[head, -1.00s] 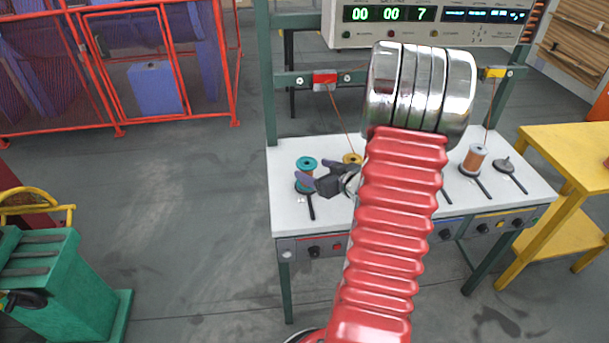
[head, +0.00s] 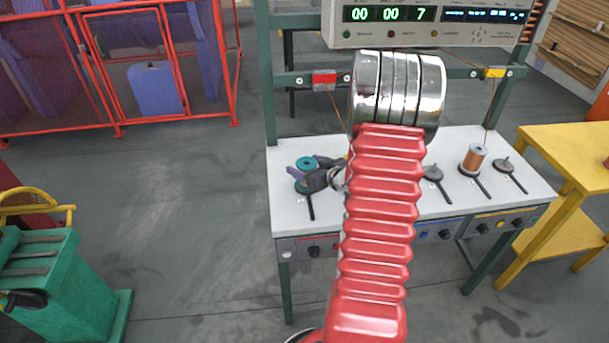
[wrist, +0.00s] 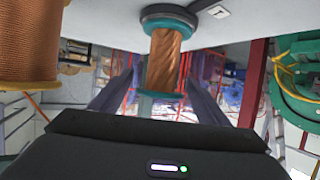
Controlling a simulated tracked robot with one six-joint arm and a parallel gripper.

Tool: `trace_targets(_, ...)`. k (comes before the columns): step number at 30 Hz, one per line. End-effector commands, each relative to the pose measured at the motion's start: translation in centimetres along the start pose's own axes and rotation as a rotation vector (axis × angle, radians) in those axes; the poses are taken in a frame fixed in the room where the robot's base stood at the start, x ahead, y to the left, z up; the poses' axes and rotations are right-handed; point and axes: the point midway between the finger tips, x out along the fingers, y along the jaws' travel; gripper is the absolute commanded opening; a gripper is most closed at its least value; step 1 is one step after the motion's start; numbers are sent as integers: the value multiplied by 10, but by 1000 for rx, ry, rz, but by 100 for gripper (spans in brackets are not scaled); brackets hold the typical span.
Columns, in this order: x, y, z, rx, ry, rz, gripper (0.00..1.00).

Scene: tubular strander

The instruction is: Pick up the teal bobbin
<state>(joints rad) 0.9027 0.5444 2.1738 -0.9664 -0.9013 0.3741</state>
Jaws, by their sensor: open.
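The teal bobbin (head: 307,162) stands at the left end of the white bench, partly hidden by my gripper (head: 299,179) in the head view. In the wrist view the teal bobbin (wrist: 165,58) shows teal flanges and a copper-wire winding. My gripper (wrist: 164,88) is open and empty there, with one dark purple finger on each side of the bobbin's lower flange in the picture. I cannot tell how deep the bobbin sits between the fingers, and I see no clear contact.
The white bench (head: 500,200) also holds a copper bobbin (head: 474,158) and grey spindle discs at the right. A large copper winding (wrist: 30,42) and a green part (wrist: 300,78) flank the wrist view. A counter box (head: 430,25) hangs above. A yellow table (head: 575,145) stands right.

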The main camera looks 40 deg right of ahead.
Motion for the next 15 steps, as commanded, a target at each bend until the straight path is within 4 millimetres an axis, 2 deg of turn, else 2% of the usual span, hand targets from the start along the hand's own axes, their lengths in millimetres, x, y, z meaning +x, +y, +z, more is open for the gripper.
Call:
trace_targets(10,0,0,0,0,0,-1,69)
trace_targets(15,0,0,0,0,0,-1,57)
